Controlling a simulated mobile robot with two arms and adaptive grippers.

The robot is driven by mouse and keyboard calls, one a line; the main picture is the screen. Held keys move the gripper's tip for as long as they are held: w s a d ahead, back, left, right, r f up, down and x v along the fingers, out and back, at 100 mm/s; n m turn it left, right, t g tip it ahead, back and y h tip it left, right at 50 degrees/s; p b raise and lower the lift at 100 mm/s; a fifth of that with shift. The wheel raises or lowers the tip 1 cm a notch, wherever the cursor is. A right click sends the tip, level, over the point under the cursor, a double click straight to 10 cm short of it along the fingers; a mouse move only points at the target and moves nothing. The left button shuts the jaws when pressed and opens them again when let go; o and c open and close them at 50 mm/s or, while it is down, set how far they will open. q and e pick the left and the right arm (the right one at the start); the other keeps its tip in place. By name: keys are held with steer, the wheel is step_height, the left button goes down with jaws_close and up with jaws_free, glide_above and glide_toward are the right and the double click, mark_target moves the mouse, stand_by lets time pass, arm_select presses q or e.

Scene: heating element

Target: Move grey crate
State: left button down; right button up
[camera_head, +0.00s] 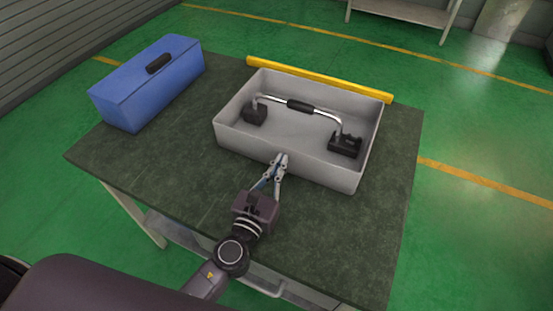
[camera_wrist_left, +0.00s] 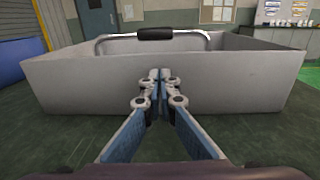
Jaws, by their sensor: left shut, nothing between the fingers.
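The grey crate (camera_head: 240,142) is an open, shallow box on the dark table. A curved metal bar with a black grip (camera_head: 300,106) and black end blocks stands inside it. My left gripper (camera_head: 280,160) is shut and empty at the middle of the crate's near wall. In the left wrist view the closed fingertips (camera_wrist_left: 160,76) are in front of the crate's flat wall (camera_wrist_left: 90,88), below its rim. I cannot tell whether they touch the wall. My right gripper is not in view.
A blue toolbox (camera_head: 150,85) stands at the table's left. A yellow bar (camera_head: 318,78) runs along the table's far edge, just behind the crate. The dark table top (camera_head: 180,165) is clear to the left and in front of the crate.

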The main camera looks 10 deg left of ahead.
arm_select(q)
steer(key=shift+s, duration=0.1)
steer(key=w, duration=0.3)
steer(key=w+d, duration=0.1)
steer(key=w, duration=0.3)
steer(key=w+p, duration=0.1)
steer(key=w, duration=0.2)
steer(key=shift+w+d, duration=0.25)
steer(key=shift+w, duration=0.1)
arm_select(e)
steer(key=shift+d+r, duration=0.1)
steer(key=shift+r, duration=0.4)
arm_select(q)
steer(key=shift+a, duration=0.15)
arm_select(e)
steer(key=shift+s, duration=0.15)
